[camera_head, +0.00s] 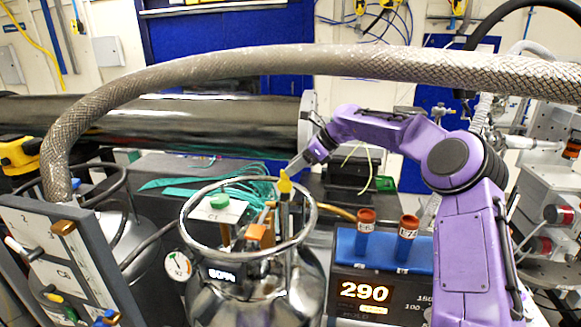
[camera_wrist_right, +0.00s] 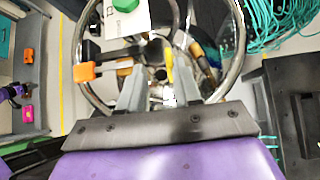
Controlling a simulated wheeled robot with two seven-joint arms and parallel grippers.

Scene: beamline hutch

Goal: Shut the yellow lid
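A small yellow piece (camera_head: 284,186), which I take to be the yellow lid, stands upright inside the ring handle of a shiny metal vessel (camera_head: 297,297). In the right wrist view the yellow piece (camera_wrist_right: 169,62) shows narrow, just beyond the fingertips. My right gripper (camera_head: 288,172) reaches in from the right, right above the yellow piece. In the right wrist view my right gripper (camera_wrist_right: 160,85) has its two grey fingers apart, with no object clearly between them. I cannot tell whether it touches the yellow piece. My left gripper is not in view.
The vessel's ring handle (camera_head: 187,222) surrounds the spot, with a green knob (camera_head: 219,201) and an orange block (camera_head: 260,235) inside it. A braided hose (camera_head: 230,66) arches over. A blue block (camera_head: 345,243) with two orange-capped tubes stands right, above a display reading 290.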

